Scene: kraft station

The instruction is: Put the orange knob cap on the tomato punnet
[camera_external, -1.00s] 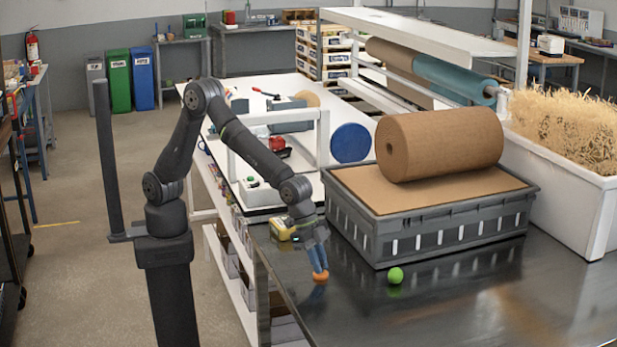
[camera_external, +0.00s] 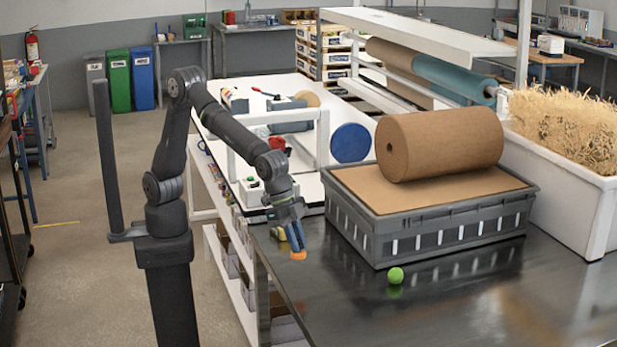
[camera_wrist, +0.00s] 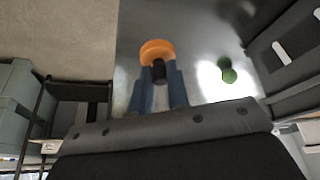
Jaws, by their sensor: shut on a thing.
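The orange knob cap (camera_external: 298,256) is held at the tips of my gripper (camera_external: 295,243), above the dark glossy table. In the wrist view, my gripper (camera_wrist: 158,78) has its two blue fingers shut on the dark stem of the cap (camera_wrist: 158,48), with the orange disc facing away from the wrist. I cannot make out the tomato punnet for certain. A small yellow item (camera_external: 279,234) sits on the table just behind the gripper and is partly hidden by it.
The front of the table is clear.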

